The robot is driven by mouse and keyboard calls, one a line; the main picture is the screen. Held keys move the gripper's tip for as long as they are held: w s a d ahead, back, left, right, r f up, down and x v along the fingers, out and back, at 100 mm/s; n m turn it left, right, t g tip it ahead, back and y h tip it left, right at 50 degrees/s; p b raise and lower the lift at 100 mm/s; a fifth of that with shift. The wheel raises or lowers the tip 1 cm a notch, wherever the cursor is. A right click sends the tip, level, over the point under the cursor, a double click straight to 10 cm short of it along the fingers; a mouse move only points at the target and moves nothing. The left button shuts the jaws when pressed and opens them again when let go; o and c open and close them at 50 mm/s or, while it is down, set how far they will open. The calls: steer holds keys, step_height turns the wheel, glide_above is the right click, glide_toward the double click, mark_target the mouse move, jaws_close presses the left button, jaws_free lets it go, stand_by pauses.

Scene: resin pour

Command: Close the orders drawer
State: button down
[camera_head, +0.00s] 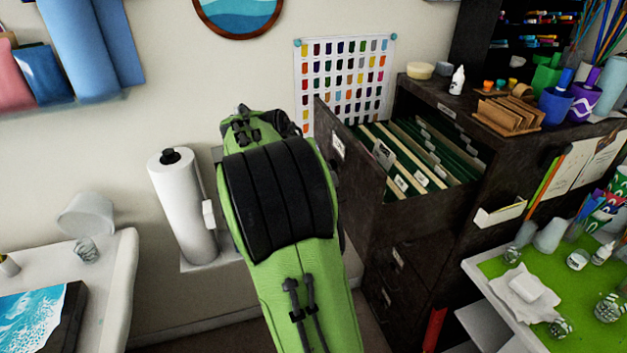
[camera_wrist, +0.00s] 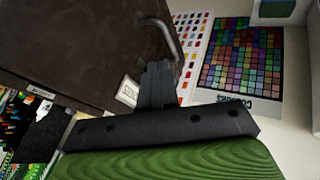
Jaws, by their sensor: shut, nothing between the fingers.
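The orders drawer (camera_head: 350,165) is the top drawer of a dark brown filing cabinet (camera_head: 430,245) in the head view. It is pulled well out, and hanging green and tan files show inside. Its front faces left and bears a white label. In the wrist view, a dark brown panel (camera_wrist: 85,45), which looks like the drawer front, fills the upper left, with a metal handle (camera_wrist: 166,38) and a white label (camera_wrist: 128,92). My gripper (camera_wrist: 157,68) is shut and empty, its fingertips beside the handle and label. I cannot tell if it touches. In the head view my arm hides it.
A paper towel roll (camera_head: 182,210) stands left of my arm. A colour chart (camera_head: 343,75) hangs on the wall behind the drawer. Bottles, cups and brown boards (camera_head: 507,115) crowd the cabinet top. A green-topped table (camera_head: 590,285) stands at right, and a white table (camera_head: 110,275) at left.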

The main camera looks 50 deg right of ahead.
steer(key=x, duration=0.3)
steer(key=s+d+x, duration=0.1)
steer(key=x, duration=0.3)
steer(key=r+x, duration=0.1)
steer(key=x, duration=0.2)
steer(key=shift+s+d+f+b, duration=0.15)
steer(key=shift+s+d+b, duration=0.15)
steer(key=shift+d, duration=0.2)
steer(key=shift+s+d, duration=0.25)
steer(key=shift+d, duration=0.2)
